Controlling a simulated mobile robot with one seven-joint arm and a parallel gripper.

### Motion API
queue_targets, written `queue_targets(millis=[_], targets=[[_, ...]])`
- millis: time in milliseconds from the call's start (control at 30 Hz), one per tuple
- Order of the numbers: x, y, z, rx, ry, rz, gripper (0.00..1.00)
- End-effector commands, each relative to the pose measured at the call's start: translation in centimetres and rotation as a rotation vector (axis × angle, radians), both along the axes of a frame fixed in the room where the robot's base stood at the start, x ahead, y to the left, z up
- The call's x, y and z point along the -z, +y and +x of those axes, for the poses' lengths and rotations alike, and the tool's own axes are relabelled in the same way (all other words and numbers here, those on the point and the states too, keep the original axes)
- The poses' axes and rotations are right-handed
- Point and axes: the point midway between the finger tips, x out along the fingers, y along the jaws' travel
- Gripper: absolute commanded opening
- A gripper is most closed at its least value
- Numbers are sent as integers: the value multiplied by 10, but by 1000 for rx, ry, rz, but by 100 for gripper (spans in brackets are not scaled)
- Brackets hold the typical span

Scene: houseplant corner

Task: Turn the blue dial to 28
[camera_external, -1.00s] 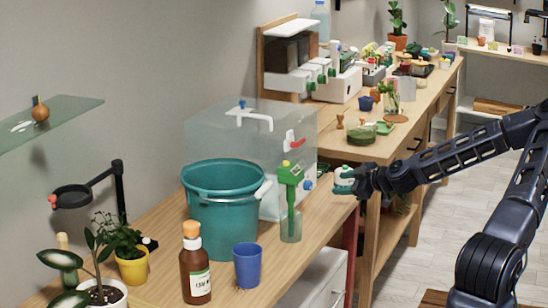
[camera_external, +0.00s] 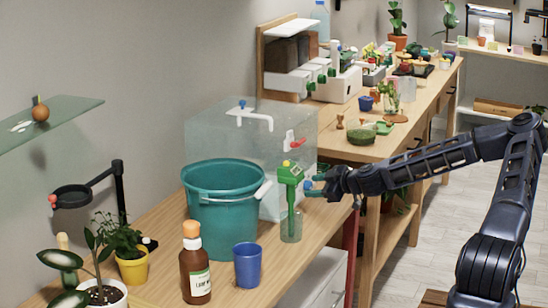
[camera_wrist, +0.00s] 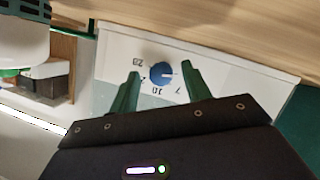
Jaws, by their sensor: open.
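The blue dial (camera_wrist: 162,73) sits on a white panel (camera_wrist: 225,77) in the wrist view, with printed numbers around it. A pale pointer line on it points to the right in that picture. The numbers look upside down; one at the left may be 28, and a 7 is at the lower right. My gripper (camera_wrist: 163,82) is open, with one green finger on each side of the dial. I cannot tell whether the fingers touch it. In the external view my gripper (camera_external: 314,188) is close to the front of the clear tank (camera_external: 225,128), by the blue dial (camera_external: 308,184).
A green meter (camera_external: 290,175) in a glass stands just left of my gripper. A teal bucket (camera_external: 222,215), a blue cup (camera_external: 247,265) and a brown bottle (camera_external: 194,270) stand farther left on the wooden bench. Open floor lies to the right.

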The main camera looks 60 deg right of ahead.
Motion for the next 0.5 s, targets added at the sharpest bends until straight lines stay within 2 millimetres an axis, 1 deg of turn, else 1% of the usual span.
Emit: queue_targets(millis=[167, 267, 300, 400, 500], targets=[[0, 0, 0, 0, 0, 0, 48], [0, 0, 0, 0, 0, 0, 30], [0, 0, 0, 0, 0, 0, 22], [0, 0, 0, 0, 0, 0, 4], [0, 0, 0, 0, 0, 1, 4]])
